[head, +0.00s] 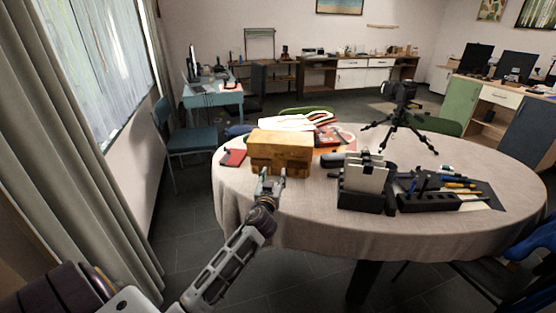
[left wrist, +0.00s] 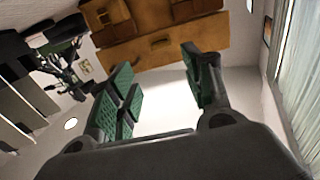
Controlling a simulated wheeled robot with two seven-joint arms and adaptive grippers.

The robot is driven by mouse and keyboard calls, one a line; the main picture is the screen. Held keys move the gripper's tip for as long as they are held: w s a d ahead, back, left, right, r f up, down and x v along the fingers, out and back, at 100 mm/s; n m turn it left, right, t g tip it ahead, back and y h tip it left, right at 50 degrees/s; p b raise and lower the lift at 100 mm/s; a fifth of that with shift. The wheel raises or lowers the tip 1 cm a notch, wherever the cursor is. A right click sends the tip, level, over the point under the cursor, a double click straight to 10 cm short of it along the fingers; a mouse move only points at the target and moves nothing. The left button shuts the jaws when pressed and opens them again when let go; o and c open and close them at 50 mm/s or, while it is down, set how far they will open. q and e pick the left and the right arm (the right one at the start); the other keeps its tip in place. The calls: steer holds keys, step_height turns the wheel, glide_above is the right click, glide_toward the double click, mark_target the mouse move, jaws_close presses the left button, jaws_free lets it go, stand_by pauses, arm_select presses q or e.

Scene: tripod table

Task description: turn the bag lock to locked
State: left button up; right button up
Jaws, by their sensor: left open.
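The bag (head: 280,150) is a tan-yellow boxy case on the near left part of the round table. In the left wrist view the brown bag (left wrist: 150,20) fills the top middle. A small dark mark, perhaps the lock (left wrist: 160,41), shows on its face between my fingers; its lock setting is too small to tell. My left gripper (head: 272,180) is open and empty just in front of the bag's near face. Its green-padded fingers (left wrist: 157,68) stand wide apart in the wrist view, with a gap to the bag. My right gripper is not in view.
A red item (head: 233,157) lies left of the bag. Papers (head: 295,123) lie behind it. A black holder with white cards (head: 364,178), a tool tray (head: 430,201) and a camera tripod (head: 400,115) stand to the right. The table's front edge (head: 330,235) is bare.

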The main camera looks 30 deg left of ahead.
mark_target(278, 157)
arm_select(q)
steer(key=shift+x, duration=6.3)
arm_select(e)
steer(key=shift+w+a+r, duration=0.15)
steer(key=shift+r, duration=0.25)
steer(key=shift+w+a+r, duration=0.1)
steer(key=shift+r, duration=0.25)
arm_select(q)
steer(key=c, duration=1)
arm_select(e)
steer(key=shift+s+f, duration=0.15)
